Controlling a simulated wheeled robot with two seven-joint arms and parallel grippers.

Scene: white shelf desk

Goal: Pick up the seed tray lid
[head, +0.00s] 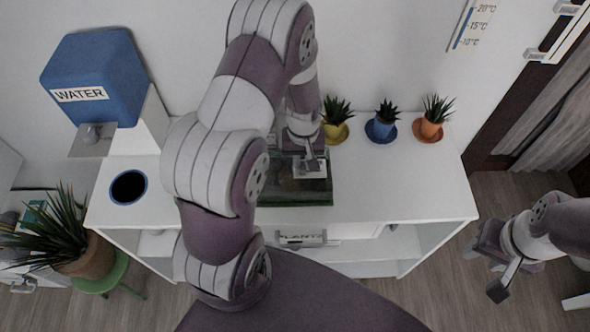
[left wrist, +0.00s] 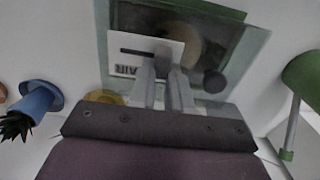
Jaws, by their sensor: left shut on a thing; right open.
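The seed tray lid (head: 318,187) is a clear, see-through cover on the white desk, over a green-edged tray, partly hidden by my left arm. I cannot tell whether the lid is apart from the tray. My right gripper (head: 483,271) is open and empty, off the desk's right side.
Potted plants in yellow (head: 336,131), blue (head: 380,130) and orange (head: 429,129) stand at the back right. A blue water tank (head: 95,72) and a dark round hole (head: 128,187) are at left. The desk's right front is clear.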

